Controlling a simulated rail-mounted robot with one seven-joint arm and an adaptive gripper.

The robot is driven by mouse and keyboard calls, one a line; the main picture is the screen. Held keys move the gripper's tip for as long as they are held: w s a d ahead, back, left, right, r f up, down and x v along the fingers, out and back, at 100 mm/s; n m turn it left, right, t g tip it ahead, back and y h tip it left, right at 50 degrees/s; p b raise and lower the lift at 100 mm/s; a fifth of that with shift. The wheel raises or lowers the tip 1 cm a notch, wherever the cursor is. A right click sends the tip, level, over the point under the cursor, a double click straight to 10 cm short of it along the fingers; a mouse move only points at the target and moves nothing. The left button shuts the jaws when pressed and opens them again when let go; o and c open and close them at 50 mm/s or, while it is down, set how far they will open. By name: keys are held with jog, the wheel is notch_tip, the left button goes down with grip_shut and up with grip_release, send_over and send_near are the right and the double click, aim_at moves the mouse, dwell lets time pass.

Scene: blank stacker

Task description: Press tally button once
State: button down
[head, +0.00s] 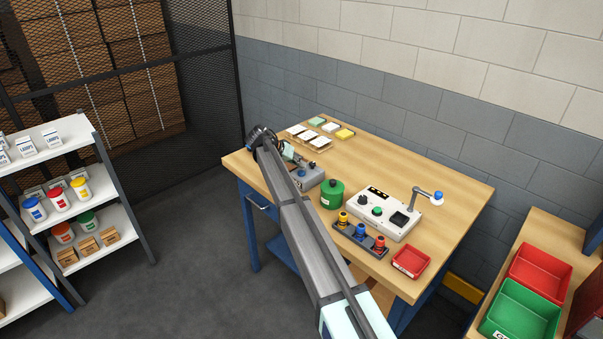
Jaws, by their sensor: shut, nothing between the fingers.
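My gripper (299,163) is small in the head view at the far end of my arm, over the left part of the wooden workbench. A white control panel (372,224) to the right carries a green button (377,211), a black knob (362,199) and a dark square. No label marks which button is the tally button.
In front are a rack (347,229) of several colored-top pieces and a red tray (411,262). The bench's back right is clear.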

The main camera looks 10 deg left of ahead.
aim_at(300, 172)
jog(key=shift+f, duration=0.1)
dwell(0.7)
jog(key=shift+f+b, duration=0.35)
jog(key=shift+b, duration=0.1)
jog(key=shift+f+b, duration=0.35)
jog(key=shift+f, duration=0.2)
dwell(0.8)
dwell(0.3)
jog(key=shift+r, duration=1)
jog(key=shift+r+p, duration=0.5)
jog(key=shift+r, duration=2)
